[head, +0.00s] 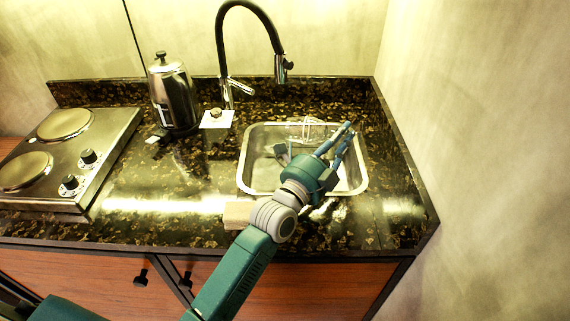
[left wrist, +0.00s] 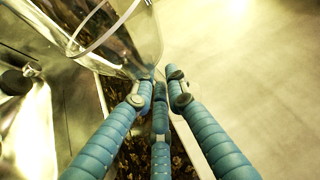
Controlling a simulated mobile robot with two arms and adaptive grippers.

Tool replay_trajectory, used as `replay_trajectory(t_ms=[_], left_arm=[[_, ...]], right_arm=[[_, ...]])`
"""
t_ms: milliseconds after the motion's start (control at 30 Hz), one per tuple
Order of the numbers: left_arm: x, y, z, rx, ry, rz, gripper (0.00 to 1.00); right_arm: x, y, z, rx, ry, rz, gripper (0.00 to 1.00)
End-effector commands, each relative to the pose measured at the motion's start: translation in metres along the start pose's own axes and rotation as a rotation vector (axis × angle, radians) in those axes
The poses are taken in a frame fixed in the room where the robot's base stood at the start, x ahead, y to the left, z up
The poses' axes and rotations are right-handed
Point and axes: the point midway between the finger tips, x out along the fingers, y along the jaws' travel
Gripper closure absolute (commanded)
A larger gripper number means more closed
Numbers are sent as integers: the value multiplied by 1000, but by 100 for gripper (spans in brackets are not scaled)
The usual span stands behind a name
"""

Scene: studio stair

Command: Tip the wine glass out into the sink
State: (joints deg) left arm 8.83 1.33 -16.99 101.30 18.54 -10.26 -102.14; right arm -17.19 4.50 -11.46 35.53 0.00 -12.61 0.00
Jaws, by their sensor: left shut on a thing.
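The wine glass (head: 305,129) is clear and shows only as a faint outline over the back part of the steel sink (head: 244,165) in the head view. Its bowl and curved rim fill the upper left of the left wrist view (left wrist: 115,40). My left gripper (head: 347,131) is over the right side of the sink. Its blue fingers (left wrist: 160,82) are shut on the wine glass, at the bowl's lower right edge in the wrist view. The glass's exact tilt and any contents cannot be told. My right gripper is not in view.
A black tap (head: 250,8) arches behind the sink. A steel kettle (head: 172,95) and a white card (head: 217,119) with a small object stand left of it. A hob (head: 70,150) is at far left. A beige block (head: 237,214) lies at the front. A wall (head: 480,130) bounds the right.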

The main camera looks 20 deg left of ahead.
Motion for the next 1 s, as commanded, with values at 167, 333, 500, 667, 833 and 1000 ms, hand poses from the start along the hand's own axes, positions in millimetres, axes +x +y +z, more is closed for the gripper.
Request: replay_trajectory(t_ms=[167, 333, 500, 667, 833, 1000], left_arm=[[2, -4, -3, 80, 13, 31, 100], [-2, 35, -9, 310, 48, 128, 100], [-2, 36, -10, 330, 50, 134, 100], [-1, 42, -13, 398, 60, 163, 100], [-2, 42, -8, 516, 79, 212, 100], [-10, 65, 0, 674, 103, 278, 100]], right_arm=[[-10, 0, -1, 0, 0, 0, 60], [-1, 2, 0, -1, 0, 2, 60], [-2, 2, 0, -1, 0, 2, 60], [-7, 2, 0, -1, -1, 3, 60], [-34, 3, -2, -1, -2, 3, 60], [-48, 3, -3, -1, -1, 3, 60]])
